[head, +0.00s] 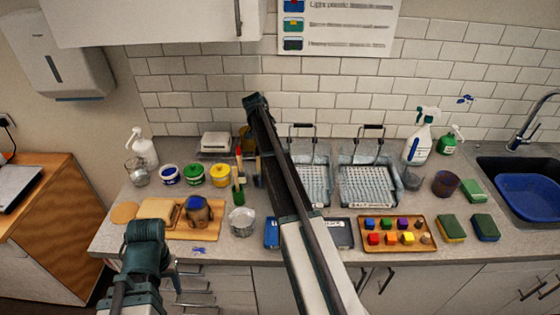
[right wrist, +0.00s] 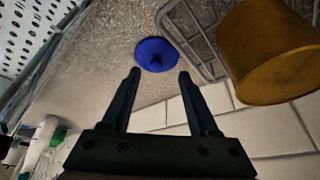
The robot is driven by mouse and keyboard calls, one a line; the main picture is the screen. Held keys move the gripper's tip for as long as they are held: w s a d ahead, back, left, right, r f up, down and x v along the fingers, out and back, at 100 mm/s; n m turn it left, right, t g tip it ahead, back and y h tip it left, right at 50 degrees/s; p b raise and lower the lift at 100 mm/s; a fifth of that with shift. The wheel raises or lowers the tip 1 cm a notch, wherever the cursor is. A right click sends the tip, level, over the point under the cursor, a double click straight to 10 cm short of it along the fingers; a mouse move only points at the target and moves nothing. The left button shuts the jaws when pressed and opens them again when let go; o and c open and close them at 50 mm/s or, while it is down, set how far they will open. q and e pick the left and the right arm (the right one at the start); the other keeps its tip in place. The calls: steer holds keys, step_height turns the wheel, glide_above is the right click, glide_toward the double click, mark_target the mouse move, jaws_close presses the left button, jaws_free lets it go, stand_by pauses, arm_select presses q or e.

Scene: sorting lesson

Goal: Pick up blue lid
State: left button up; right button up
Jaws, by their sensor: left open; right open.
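The blue lid (right wrist: 157,54) shows in the right wrist view, a round disc with a small knob, on the grey speckled counter. My right gripper (right wrist: 160,75) is open and empty, its two fingertips short of the lid and on either side of its line. In the head view my right arm reaches to the back of the counter, and I cannot make out this lid there. My left gripper (head: 172,272) is open at the lower left, in front of the counter edge, with its fingers small and partly hidden by its wrist.
An orange-brown container (right wrist: 268,52) stands close to the right of the lid, with a wire rack (right wrist: 192,35) beside it. Tiled wall (right wrist: 235,130) is close by. Paint tubs (head: 194,174), a cutting board (head: 180,232), dish racks (head: 368,185) and a block tray (head: 370,246) crowd the counter.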

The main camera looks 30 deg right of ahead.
steer(key=shift+d+f, duration=0.1)
steer(key=b+x, duration=0.4)
steer(key=x, duration=0.1)
steer(key=shift+s+d+b, duration=0.1)
steer(key=shift+d+b, duration=0.2)
steer(key=shift+d, duration=0.1)
jaws_close()
